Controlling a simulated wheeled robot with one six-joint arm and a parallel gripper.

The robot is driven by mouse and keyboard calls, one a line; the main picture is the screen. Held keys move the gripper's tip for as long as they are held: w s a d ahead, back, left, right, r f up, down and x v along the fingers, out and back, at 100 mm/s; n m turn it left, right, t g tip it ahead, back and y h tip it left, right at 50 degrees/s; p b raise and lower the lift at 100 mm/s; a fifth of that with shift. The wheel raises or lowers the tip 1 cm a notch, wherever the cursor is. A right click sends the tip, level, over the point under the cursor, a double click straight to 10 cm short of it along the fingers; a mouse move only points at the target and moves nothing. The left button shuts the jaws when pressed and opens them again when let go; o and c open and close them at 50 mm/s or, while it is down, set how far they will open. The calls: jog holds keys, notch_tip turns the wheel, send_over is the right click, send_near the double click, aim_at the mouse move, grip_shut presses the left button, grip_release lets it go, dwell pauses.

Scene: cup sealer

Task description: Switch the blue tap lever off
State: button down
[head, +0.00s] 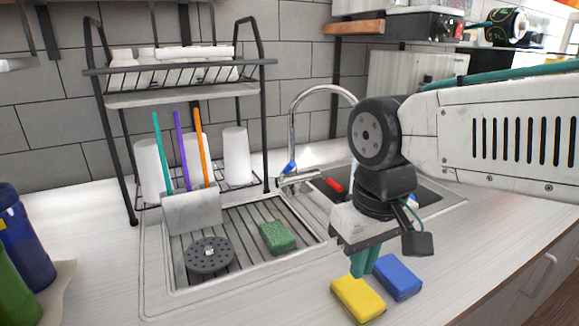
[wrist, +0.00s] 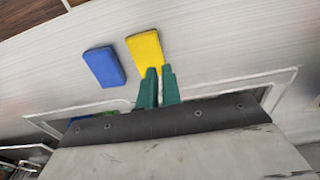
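The blue tap lever (head: 289,168) sits low on the left side of the curved chrome tap (head: 292,120), behind the sink. It is small in the head view, and its exact setting is hard to tell. I do not see the lever in the wrist view. My gripper (head: 361,272) points down over the front counter, to the right of and well in front of the lever.
Yellow (head: 358,299) and blue (head: 398,277) sponges lie on the counter near my fingers. A dish rack (head: 180,68) with cups stands left of the tap. A green sponge (head: 277,237) lies on the drainboard. A red-handled item (head: 333,185) is at the sink. My arm hides part of the sink.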

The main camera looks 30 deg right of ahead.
jog(key=w+d+r+n+t, duration=0.1)
jog(key=w+r+t, duration=0.2)
jog(key=w+r, duration=0.4)
jog(key=w+d+r+n+t, duration=0.1)
jog(key=w+r, duration=0.6)
jog(key=w, duration=1.9)
jog(key=shift+w+d+t+h, duration=0.3)
jog(key=shift+d+t, duration=0.4)
jog(key=shift+t, duration=0.3)
jog(key=shift+f, duration=0.15)
jog(key=w+f, duration=0.1)
jog(key=f, duration=0.2)
jog(key=w+f, duration=0.1)
jog(key=f, duration=0.2)
jog(key=w+d+f, duration=0.1)
jog(key=f, duration=0.3)
jog(key=shift+w, duration=0.2)
jog(key=shift+s+d+f, duration=0.15)
jog(key=shift+s+f, duration=0.15)
jog(key=shift+f, duration=0.25)
